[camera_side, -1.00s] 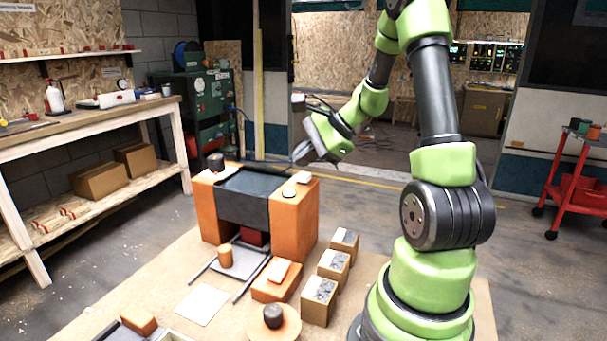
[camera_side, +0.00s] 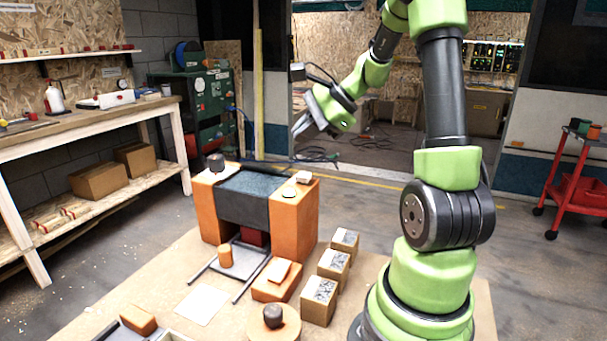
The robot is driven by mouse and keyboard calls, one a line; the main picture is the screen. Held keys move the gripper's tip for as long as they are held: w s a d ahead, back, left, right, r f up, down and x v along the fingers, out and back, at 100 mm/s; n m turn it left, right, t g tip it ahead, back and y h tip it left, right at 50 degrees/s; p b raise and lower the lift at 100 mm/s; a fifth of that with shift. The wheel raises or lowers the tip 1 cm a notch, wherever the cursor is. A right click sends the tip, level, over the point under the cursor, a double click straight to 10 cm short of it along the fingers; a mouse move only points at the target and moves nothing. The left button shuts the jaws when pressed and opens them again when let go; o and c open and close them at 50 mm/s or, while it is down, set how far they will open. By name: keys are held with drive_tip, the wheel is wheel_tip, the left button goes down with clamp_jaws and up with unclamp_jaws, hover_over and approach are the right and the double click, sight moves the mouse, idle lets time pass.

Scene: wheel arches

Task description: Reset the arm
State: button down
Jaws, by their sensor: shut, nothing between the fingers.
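My gripper (camera_side: 298,130) is shut and empty. It hangs in the air above and behind the right side of the orange and dark grey arch-like structure (camera_side: 294,222), apart from everything. The structure stands on the light board, with a dark cylinder (camera_side: 216,162) on its left top and small pale pieces (camera_side: 303,177) on its right top. A dark red block (camera_side: 254,236) sits in the opening under the dark panel.
In front stand an orange cylinder (camera_side: 225,256) on a grey railed plate, an orange block (camera_side: 270,289), a round board (camera_side: 270,331) with a dark knob, and a row of boxes (camera_side: 319,300). A white sheet (camera_side: 202,304) lies at left. The air around my gripper is clear.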

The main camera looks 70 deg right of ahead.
idle(0.6)
drive_tip(key=s+a+r+n+g, duration=0.1)
drive_tip(key=a+r+n, duration=0.1)
drive_tip(key=a+n, duration=0.4)
drive_tip(key=s+a+r+n+g, duration=0.15)
drive_tip(key=a+n, duration=0.25)
drive_tip(key=a, duration=0.5)
drive_tip(key=s+a+r+n, duration=0.1)
drive_tip(key=s+a+n, duration=0.6)
drive_tip(key=n, duration=0.3)
drive_tip(key=shift+s+a+r+n+t, duration=0.3)
drive_tip(key=shift+s+a+r+t, duration=0.1)
drive_tip(key=shift+s, duration=0.2)
